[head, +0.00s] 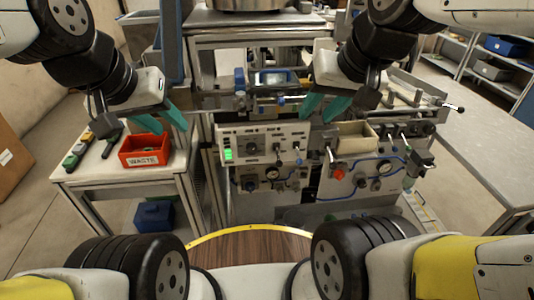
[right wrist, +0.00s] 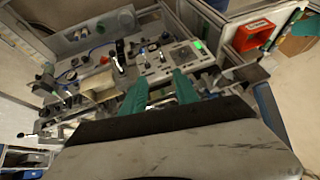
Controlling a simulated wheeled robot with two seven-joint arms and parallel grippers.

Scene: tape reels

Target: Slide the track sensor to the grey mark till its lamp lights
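My right gripper (head: 324,112) is over the machine's front edge, above the control panel, with its two teal fingers apart and nothing seen between them. It also shows in the right wrist view (right wrist: 160,88). My left gripper (head: 162,122) is open and empty over the side cart, near the red bin. A metal track (head: 262,101) with small blue parts runs across the machine just left of my right gripper. I cannot tell which part is the track sensor. The grey mark and the sensor's lamp cannot be made out.
The control panel (head: 263,146) has a lit green square (head: 228,154) at its left. A red bin marked WASTE (head: 144,160) stands on the left cart. A beige open tray (head: 352,141) sits right of the panel. A grey table (head: 480,140) stands at the right.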

